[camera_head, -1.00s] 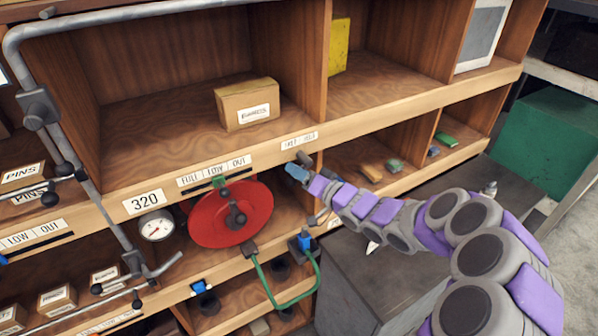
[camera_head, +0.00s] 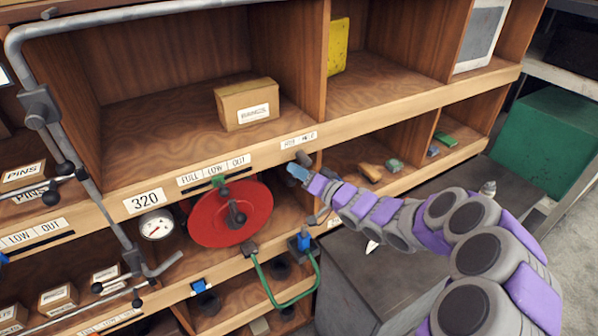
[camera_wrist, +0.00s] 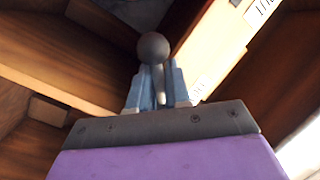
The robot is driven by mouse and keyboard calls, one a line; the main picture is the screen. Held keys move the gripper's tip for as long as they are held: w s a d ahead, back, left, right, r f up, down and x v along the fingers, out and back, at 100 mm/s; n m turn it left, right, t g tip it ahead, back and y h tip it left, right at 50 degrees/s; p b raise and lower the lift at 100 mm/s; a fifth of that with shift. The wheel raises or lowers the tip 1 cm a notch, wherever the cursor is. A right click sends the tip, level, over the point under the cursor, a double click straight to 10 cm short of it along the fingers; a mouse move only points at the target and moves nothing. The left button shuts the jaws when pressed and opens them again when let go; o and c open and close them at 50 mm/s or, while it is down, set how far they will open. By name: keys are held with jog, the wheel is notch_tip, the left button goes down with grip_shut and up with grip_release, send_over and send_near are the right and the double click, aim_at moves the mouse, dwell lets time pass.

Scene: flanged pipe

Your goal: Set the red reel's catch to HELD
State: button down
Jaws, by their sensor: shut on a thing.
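The red reel (camera_head: 232,222) hangs in the lower bay, with a dark hub and crank on its face. Its catch (camera_head: 304,158) is a small dark-knobbed lever at the bay's right, just under a two-part label (camera_head: 299,140) too small to read surely. My gripper (camera_head: 297,171) is at this lever. In the wrist view the blue fingers (camera_wrist: 158,88) are shut on the lever's stem, and its round dark knob (camera_wrist: 154,47) stands out beyond the fingertips. The catch's exact setting against the label is hard to tell.
A gauge (camera_head: 156,225) sits left of the reel, and a green hose (camera_head: 283,304) loops below it. A grey pipe (camera_head: 75,160) runs down the left. A grey cabinet (camera_head: 365,285) stands under my arm. A cardboard box (camera_head: 247,104) is on the upper shelf.

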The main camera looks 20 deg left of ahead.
jog(key=shift+d+f+n, duration=0.1)
jog(key=shift+f+n, duration=0.1)
jog(key=shift+n, duration=0.1)
jog(key=shift+w+d+n+t+h+b, duration=0.45)
jog(key=shift+n+h+b, duration=0.5)
jog(key=shift+n, duration=1.4)
jog(key=shift+w+d+n+t+h+b, duration=0.3)
jog(key=shift+w+d+n+h+b, duration=0.65)
jog(key=shift+n, duration=1.45)
jog(key=shift+w+d+n+t+h+b, duration=0.1)
jog(key=shift+w+n+t+h+b, duration=0.45)
jog(key=shift+n+b, duration=1.3)
jog(key=shift+s+n+p, duration=0.1)
jog(key=shift+n+p, duration=0.4)
jog(key=shift+n, duration=0.1)
jog(key=c, duration=1.2)
grip_release()
jog(key=shift+a, duration=0.1)
jog(key=shift+r, duration=0.1)
